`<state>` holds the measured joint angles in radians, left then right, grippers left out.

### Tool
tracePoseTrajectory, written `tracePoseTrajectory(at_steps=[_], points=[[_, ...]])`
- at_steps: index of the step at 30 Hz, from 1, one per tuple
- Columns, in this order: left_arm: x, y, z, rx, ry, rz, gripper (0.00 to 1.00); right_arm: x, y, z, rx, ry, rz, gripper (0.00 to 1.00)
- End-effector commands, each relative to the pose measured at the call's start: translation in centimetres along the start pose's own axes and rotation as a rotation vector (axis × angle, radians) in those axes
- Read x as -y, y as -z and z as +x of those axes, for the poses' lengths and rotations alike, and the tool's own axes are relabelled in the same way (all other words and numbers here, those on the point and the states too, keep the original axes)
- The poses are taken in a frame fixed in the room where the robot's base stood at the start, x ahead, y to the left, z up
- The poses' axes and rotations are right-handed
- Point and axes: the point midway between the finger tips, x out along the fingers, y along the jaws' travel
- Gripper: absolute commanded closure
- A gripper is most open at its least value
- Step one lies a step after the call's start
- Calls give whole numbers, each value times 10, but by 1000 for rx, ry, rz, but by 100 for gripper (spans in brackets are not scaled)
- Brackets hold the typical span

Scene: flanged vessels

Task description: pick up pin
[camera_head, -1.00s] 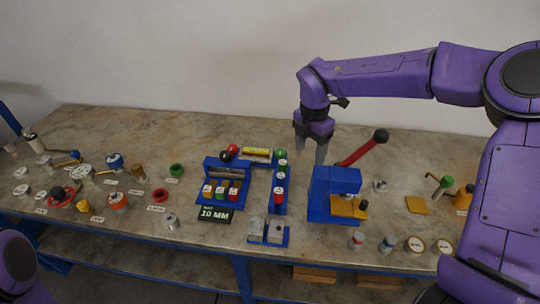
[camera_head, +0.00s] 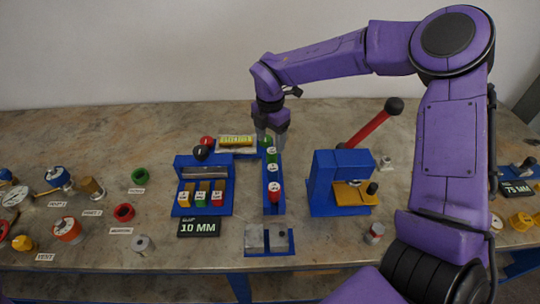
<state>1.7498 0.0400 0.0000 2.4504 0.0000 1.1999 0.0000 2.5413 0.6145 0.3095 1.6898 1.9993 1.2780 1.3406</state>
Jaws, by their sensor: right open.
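Small pins with coloured, white-labelled tops stand in a row on a narrow blue rack (camera_head: 274,203). A green pin (camera_head: 266,142) is at the far end, another green one (camera_head: 272,163) is in the middle, and a red one (camera_head: 274,191) is nearest. Which one is the task's pin I cannot tell. My right gripper (camera_head: 269,141) points down at the far end of the rack, open, with its fingers around or just above the far green pin. Contact cannot be made out. My left gripper is out of view.
A blue holder (camera_head: 183,208) with several coloured pieces stands left of the rack, by a "10 MM" sign (camera_head: 199,227). A blue press (camera_head: 322,190) with a red lever (camera_head: 368,129) stands close on the right. A blue tray (camera_head: 270,252) with grey blocks lies in front.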

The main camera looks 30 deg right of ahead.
Motion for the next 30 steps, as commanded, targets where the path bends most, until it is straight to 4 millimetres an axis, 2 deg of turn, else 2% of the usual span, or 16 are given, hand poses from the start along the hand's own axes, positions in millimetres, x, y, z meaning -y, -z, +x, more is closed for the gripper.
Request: tracePoseTrajectory(at_steps=[4, 8, 11, 18, 19, 20, 24, 25, 30], points=[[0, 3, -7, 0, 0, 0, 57, 1, -2, 15, 1, 3, 2, 35], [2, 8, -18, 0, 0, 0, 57, 2, -4, 38, 0, 4, 3, 35], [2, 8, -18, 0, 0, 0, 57, 2, -5, 55, 1, 1, 4, 35], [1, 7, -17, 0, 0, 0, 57, 1, -5, 61, 1, -3, 6, 35], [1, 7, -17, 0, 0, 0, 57, 1, -5, 61, 1, -3, 6, 38], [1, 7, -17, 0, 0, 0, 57, 1, -5, 61, 1, -3, 6, 48], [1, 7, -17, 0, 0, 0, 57, 1, -5, 60, 1, -2, 5, 93], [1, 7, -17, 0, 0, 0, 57, 1, -5, 60, 1, -2, 5, 98], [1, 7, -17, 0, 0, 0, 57, 1, -5, 60, 1, -3, 5, 98]])
